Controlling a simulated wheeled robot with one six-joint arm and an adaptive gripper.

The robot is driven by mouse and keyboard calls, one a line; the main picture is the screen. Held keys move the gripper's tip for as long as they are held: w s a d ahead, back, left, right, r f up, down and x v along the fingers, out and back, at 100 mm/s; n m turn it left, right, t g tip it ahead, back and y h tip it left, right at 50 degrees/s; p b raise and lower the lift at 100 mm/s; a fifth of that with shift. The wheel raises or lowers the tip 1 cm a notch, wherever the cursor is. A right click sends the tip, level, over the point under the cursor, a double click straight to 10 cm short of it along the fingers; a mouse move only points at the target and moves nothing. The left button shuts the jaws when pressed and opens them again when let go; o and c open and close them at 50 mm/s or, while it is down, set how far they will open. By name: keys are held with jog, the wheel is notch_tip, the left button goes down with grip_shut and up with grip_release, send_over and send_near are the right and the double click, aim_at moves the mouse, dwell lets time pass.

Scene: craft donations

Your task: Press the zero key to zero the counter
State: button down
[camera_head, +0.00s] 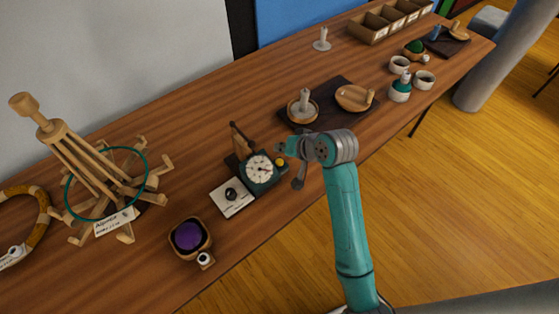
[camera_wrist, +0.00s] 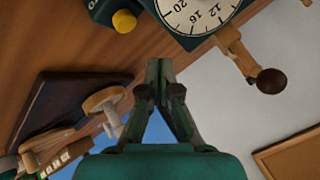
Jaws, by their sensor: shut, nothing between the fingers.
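The counter (camera_head: 247,176) is a dark teal box with a white round dial, standing near the table's front edge. Its yellow key (camera_head: 280,162) is on the right side of the box in the head view. In the wrist view the yellow key (camera_wrist: 124,21) is at the top, left of the dial (camera_wrist: 198,12), with part of a white marking beside it. My gripper (camera_head: 281,148) is close by the counter, just above the key in the head view. In the wrist view its fingertips (camera_wrist: 160,66) are together and empty, appearing below and right of the key. Any touch is not visible.
A wooden arm with a dark knob (camera_wrist: 270,80) juts from beside the dial. A white card with a black knob (camera_head: 231,194) lies left of the counter. A dark mat (camera_head: 340,92) with wooden dishes is behind right. A purple pincushion (camera_head: 188,236) stands front left.

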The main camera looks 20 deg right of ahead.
aim_at(281, 163)
jog(key=shift+f, duration=1.85)
jog(key=shift+f, duration=0.35)
jog(key=shift+f, duration=0.5)
dwell(0.7)
jog(key=shift+r, duration=0.9)
jog(key=shift+r, duration=2.55)
